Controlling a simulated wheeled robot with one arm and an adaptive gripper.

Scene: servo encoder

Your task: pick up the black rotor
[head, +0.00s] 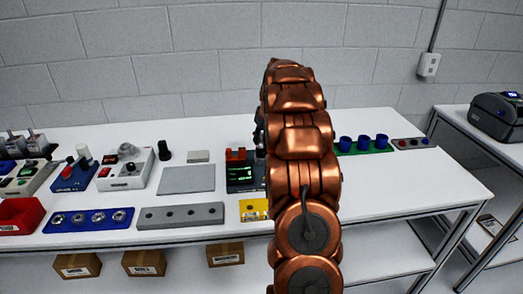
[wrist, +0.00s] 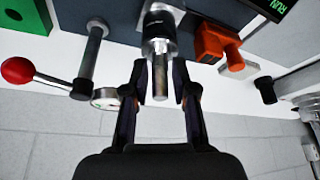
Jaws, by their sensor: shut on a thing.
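In the wrist view my gripper (wrist: 160,78) has its two dark fingers on either side of the black rotor (wrist: 158,46), a dark ribbed band on a metal cylinder with a thin shaft pointing toward the palm. The fingers are shut on it, though the exact contact is hard to see. Whether the rotor is clear of the surface behind it I cannot tell. In the head view my gripper (head: 259,137) is mostly hidden behind my copper arm, and the rotor cannot be made out there.
Close by in the wrist view are an orange clamp (wrist: 215,45), a grey post (wrist: 92,52) and a red-knobbed lever (wrist: 18,70) with a dial. In the head view a green-screen unit (head: 240,176) stands left of my arm, and blue cups (head: 363,142) stand right.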

